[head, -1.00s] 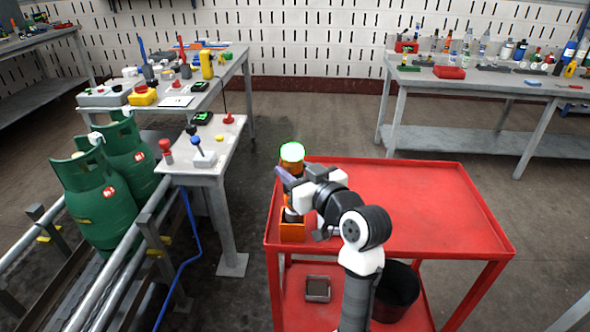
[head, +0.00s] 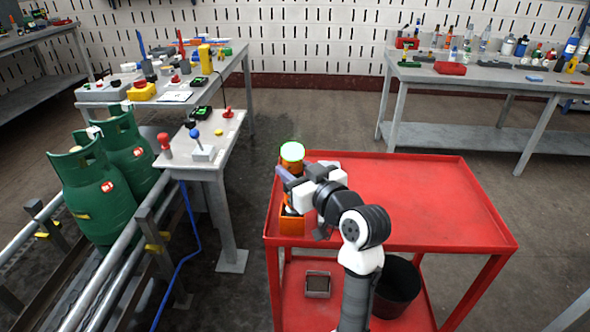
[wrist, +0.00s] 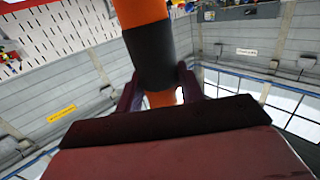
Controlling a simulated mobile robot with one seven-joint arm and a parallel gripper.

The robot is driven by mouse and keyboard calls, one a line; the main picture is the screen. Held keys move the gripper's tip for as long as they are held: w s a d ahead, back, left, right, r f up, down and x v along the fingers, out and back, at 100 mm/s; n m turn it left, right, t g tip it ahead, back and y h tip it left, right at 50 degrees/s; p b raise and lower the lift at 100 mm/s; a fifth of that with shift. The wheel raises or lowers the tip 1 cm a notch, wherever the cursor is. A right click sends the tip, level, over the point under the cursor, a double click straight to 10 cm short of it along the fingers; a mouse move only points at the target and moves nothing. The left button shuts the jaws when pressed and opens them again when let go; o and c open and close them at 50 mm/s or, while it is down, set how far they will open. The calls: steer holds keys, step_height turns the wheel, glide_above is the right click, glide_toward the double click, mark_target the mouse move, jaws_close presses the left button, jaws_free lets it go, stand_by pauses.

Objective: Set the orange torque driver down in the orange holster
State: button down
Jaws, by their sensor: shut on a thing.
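The orange torque driver (head: 291,167) stands about upright at the left edge of the red cart, with a pale, green-rimmed top. My gripper (head: 287,178) is shut on it from the right. In the wrist view the driver's orange body with a dark grey band (wrist: 152,55) runs between my two fingers (wrist: 160,88). The orange holster (head: 291,224) is a small box on the cart's left front corner, directly below the driver. The driver's lower end is partly hidden by my gripper and wrist. I cannot tell whether it is inside the holster or just above it.
The red cart top (head: 420,200) is bare to the right of my arm and has a raised rim. A dark bin (head: 397,288) and a small grey tray (head: 317,285) are on its lower shelf. A small grey table (head: 208,160) and green gas cylinders (head: 90,205) stand left.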

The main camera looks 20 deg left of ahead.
steer(key=shift+f+b, duration=1.15)
steer(key=shift+f, duration=0.3)
steer(key=c, duration=1)
jaws_free()
steer(key=shift+o, duration=0.9)
